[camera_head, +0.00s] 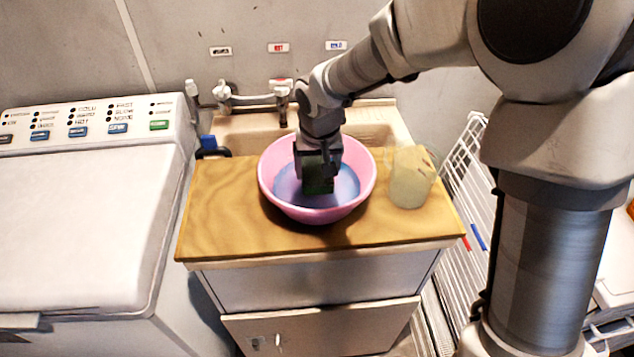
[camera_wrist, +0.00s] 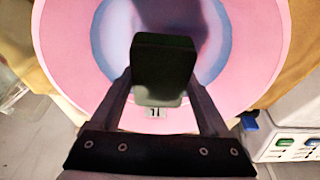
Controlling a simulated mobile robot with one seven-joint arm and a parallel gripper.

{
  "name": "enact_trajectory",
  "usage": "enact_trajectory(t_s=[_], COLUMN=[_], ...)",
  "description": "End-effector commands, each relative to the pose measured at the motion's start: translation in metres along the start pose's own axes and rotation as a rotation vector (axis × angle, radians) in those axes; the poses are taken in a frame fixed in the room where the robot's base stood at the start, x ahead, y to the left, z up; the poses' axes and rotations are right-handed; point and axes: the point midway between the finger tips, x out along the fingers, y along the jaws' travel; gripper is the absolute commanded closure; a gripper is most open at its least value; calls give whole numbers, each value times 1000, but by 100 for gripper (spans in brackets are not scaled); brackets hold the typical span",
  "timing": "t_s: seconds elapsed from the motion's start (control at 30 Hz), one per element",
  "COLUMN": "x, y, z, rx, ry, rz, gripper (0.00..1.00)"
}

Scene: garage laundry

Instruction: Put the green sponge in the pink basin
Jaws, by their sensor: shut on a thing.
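The pink basin (camera_head: 268,182) stands on a wooden board over the sink, with a blue-tinted round area in its bottom. My gripper (camera_head: 319,168) reaches down inside the basin's rim. It is shut on the green sponge (camera_head: 319,186), which looks dark green and hangs below the fingers. In the wrist view the sponge (camera_wrist: 163,66) sits between the two fingers of my gripper (camera_wrist: 160,88), with the pink basin (camera_wrist: 62,45) around and beneath it. I cannot tell whether the sponge touches the basin's bottom.
A translucent pitcher (camera_head: 409,180) stands right of the basin on the wooden board (camera_head: 215,215). A tap (camera_head: 280,90) is behind the basin. A white washing machine (camera_head: 80,220) is at left, and a white wire rack (camera_head: 455,170) at right. The board's front left is clear.

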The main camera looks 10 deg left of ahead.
Motion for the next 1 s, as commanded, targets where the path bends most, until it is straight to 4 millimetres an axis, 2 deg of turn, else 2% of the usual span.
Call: enact_trajectory(t_s=[0.3,0.53,0.57,0.67,0.9,1.0], x=[36,38,38,38,37,31], y=[0,0,0,0,0,0], z=[11,11,11,11,11,10], rx=[0,0,0,0,1,1], ry=[-1,1,1,1,1,3], rz=[-1,-1,-1,-1,-1,-1], gripper=[73,73,19,1,0,0])
